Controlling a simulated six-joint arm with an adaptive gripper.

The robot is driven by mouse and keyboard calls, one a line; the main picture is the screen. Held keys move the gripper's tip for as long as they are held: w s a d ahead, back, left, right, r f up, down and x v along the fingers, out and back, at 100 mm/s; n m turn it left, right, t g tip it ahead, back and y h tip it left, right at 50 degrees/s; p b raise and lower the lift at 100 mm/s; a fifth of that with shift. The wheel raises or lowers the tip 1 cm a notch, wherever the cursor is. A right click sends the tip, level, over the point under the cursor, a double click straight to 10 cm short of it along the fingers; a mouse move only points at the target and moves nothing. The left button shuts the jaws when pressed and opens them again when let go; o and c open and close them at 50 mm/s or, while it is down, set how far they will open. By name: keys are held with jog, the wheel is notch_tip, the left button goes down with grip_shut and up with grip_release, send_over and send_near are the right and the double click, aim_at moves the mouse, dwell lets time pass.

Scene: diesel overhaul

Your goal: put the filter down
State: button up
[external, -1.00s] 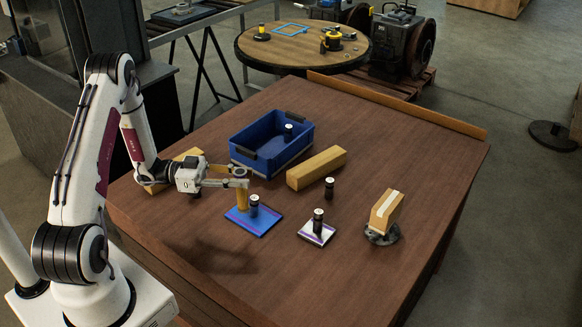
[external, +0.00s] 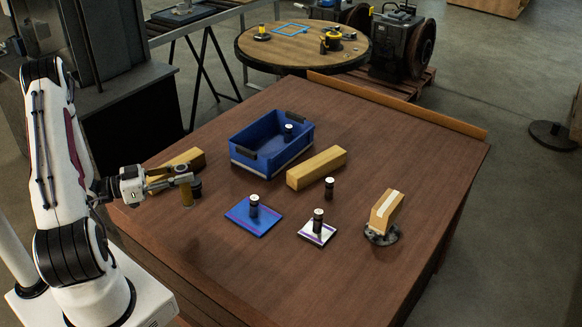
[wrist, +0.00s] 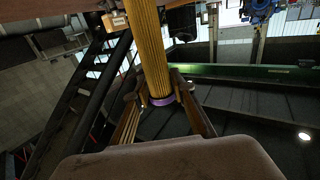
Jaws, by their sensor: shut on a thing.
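The filter is a yellow, ribbed cylinder (external: 187,198) with a purple band at one end. It also fills the middle of the wrist view (wrist: 150,45). My gripper (external: 186,180) is shut on it, one finger on each side in the wrist view (wrist: 158,88). The filter hangs upright over the left part of the brown table (external: 330,265). I cannot tell whether its lower end touches the table.
A blue mat (external: 243,221) and a white mat (external: 310,236) each bear a black cylinder. A blue bin (external: 245,165), two wooden blocks (external: 318,167) (external: 165,178), another black cylinder (external: 329,188) and a wooden piece on a round base (external: 385,212) are nearby. The table's front is bare.

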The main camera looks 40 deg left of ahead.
aim_at(186, 205)
jog(key=shift+s+d, duration=0.5)
jog(key=shift+d, duration=0.2)
jog(key=shift+f, duration=2.95)
jog(key=shift+f, duration=2.05)
jog(key=shift+f, duration=0.15)
jog(key=o, duration=1.2)
jog(key=shift+c, duration=0.2)
